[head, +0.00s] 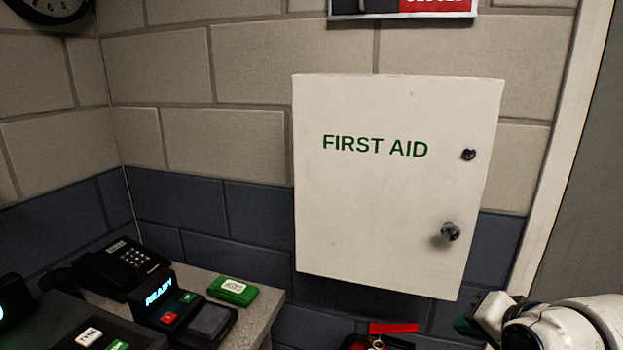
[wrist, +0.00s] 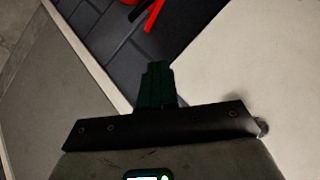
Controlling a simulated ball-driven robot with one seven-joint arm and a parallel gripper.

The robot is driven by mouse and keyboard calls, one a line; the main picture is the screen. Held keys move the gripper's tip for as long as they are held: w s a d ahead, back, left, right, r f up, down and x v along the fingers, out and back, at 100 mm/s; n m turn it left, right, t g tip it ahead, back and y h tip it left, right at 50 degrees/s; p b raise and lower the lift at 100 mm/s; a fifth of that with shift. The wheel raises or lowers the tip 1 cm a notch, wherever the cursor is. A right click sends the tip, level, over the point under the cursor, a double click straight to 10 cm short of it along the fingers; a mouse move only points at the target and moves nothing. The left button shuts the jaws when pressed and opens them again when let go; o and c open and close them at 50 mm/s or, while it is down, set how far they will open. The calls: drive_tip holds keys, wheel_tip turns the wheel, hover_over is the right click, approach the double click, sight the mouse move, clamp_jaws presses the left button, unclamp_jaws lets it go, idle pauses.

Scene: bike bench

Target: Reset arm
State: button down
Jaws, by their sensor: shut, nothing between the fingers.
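My gripper (wrist: 157,70) is shut and empty; its dark green fingers are together in the middle of the wrist view. A large pale panel (wrist: 265,60), likely this cabinet, fills the right of the wrist view. Most of my arm is outside the head view.
A grey counter (head: 262,318) at lower left bears a black phone (head: 122,264), a green box (head: 232,290) and a device reading READY (head: 160,292). A red and black object (head: 392,328) is below the cabinet. A pale door frame (head: 562,150) stands at right.

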drive_tip(key=s+d+f+n+g, duration=0.1)
drive_tip(key=s+f+n+g, duration=0.1)
drive_tip(key=s+f, duration=0.6)
drive_tip(key=s+f+n+g, duration=0.2)
drive_tip(key=s+f, duration=0.3)
drive_tip(key=f, duration=0.5)
drive_tip(key=s+f+n+g+h, duration=0.1)
drive_tip(key=s+f+n+g, duration=0.1)
drive_tip(key=s+f, duration=0.3)
drive_tip(key=s+d+f+n+g+h, duration=0.1)
drive_tip(key=s+f, duration=0.4)
drive_tip(key=s, duration=0.9)
drive_tip(key=shift+d+f+n+g, duration=0.25)
drive_tip(key=shift+n+g, duration=0.25)
drive_tip(key=shift+g, duration=0.1)
